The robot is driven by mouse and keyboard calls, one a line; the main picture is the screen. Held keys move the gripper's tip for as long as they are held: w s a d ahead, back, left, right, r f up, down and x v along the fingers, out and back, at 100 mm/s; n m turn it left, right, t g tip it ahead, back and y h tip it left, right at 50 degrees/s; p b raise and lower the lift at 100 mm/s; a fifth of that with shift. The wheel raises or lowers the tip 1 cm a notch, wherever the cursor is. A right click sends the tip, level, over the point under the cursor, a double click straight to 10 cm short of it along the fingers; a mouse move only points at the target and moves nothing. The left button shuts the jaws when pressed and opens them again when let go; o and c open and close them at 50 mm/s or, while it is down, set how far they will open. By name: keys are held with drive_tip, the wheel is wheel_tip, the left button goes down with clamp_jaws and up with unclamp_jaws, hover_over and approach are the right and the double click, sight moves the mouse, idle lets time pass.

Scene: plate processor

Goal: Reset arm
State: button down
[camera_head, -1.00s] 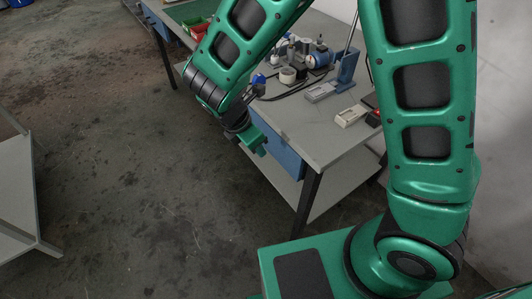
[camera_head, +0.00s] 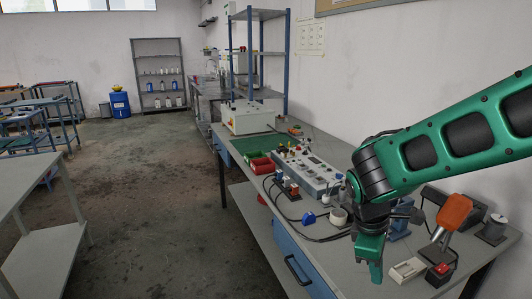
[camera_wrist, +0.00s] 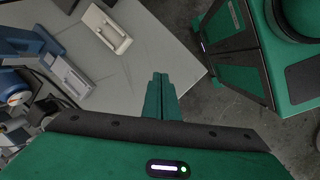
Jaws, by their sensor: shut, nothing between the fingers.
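My green gripper (camera_head: 371,262) hangs at the end of my arm above the right-hand part of the grey workbench (camera_head: 345,268) in the head view. Its fingers point down, are closed together and hold nothing. In the wrist view the closed fingers (camera_wrist: 160,92) show in the middle, over the bench's edge region, with floor beyond. A small whitish box (camera_head: 407,270) lies on the bench just right of the gripper. In the wrist view a light-coloured block (camera_wrist: 106,29) lies to the left of the fingers, apart from them.
The bench also holds a control panel (camera_head: 306,172), red trays (camera_head: 262,165), a white machine (camera_head: 248,117) and an orange-handled tool (camera_head: 453,214). A blue drawer (camera_head: 300,265) is below the bench top. Open floor (camera_head: 150,215) lies to the left, beside a grey table (camera_head: 40,240).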

drive_tip(key=s+d+r+m+y, duration=0.1)
drive_tip(key=s+d+r+m, duration=0.2)
drive_tip(key=s+d+m, duration=0.4)
drive_tip(key=s+d+r+m+y, duration=0.2)
drive_tip(key=s+d+m, duration=0.5)
drive_tip(key=s+m, duration=0.3)
drive_tip(key=shift+s+d+r+m, duration=0.35)
drive_tip(key=shift+s+r+m, duration=0.05)
